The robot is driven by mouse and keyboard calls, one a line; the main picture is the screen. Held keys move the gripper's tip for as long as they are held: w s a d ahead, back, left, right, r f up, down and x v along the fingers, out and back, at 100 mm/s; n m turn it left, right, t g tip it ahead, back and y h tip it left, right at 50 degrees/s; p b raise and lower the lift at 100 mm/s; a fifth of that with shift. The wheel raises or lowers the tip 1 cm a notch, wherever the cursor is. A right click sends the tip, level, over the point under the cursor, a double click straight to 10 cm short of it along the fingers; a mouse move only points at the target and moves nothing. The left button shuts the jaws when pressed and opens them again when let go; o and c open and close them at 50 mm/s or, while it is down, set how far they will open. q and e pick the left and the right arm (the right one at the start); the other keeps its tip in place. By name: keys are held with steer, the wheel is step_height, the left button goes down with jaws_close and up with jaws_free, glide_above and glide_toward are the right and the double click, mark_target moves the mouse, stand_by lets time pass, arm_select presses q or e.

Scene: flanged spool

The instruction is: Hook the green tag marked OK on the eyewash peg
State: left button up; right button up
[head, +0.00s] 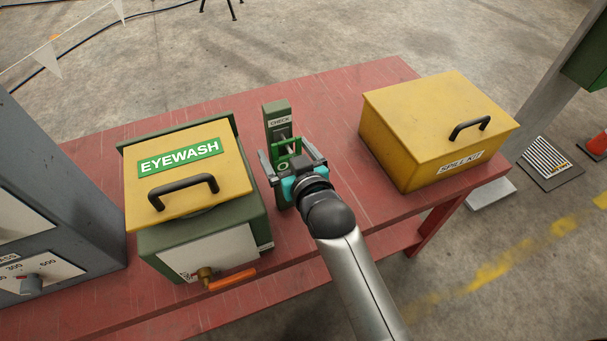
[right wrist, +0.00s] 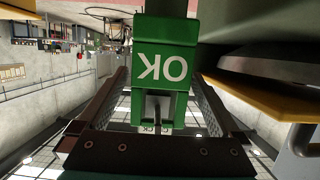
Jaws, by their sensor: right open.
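The green tag marked OK (head: 285,163) is at the metal peg (head: 284,141) of the upright green post (head: 276,110) labelled CHECK, beside the eyewash box (head: 190,163). In the right wrist view the tag (right wrist: 164,62) fills the upper middle, its letters upside down. A grey peg-like end (right wrist: 156,106) shows inside its frame, so the tag appears to hang around the peg. My right gripper (head: 290,167) is open, its fingers apart on either side of the tag with gaps showing. The lower part of the tag is partly hidden in the head view. My left gripper is not in view.
A yellow spill kit box (head: 420,120) stands at the right on the red table (head: 345,105). The eyewash box has a black handle and an orange lever (head: 232,279) at its front. A grey cabinet (head: 50,190) stands at the left. The table behind the post is clear.

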steer(key=v, duration=1.3)
steer(key=shift+s, duration=0.25)
steer(key=s+d+f+g+h+b, duration=0.1)
steer(key=s+f+g+b, duration=0.15)
steer(key=f, duration=0.95)
steer(key=s+d+f+g+b, duration=0.15)
steer(key=f+b, duration=0.25)
steer(key=f, duration=0.8)
steer(key=s+d+f+g+h+b, duration=0.1)
steer(key=s+f+g+b, duration=0.15)
steer(key=f, duration=0.95)
steer(key=s+d+f+g+h+b, duration=0.1)
steer(key=s+d+f+g+b, duration=0.1)
steer(key=s+f, duration=0.6)
steer(key=s+d+f+g+b, duration=0.2)
steer(key=s+d+f+b, duration=0.2)
steer(key=s+f, duration=0.4)
steer(key=s+d+f+m+g+h+b, duration=0.1)
steer(key=s+d+f+g+b, duration=0.1)
steer(key=s+d+f, duration=0.3)
step_height(320, 180, down, 7)
steer(key=s+b, duration=0.1)
steer(key=s, duration=0.2)
steer(key=shift+d+r+h, duration=0.15)
steer(key=shift+d+h, duration=0.15)
steer(key=shift+d, duration=0.05)
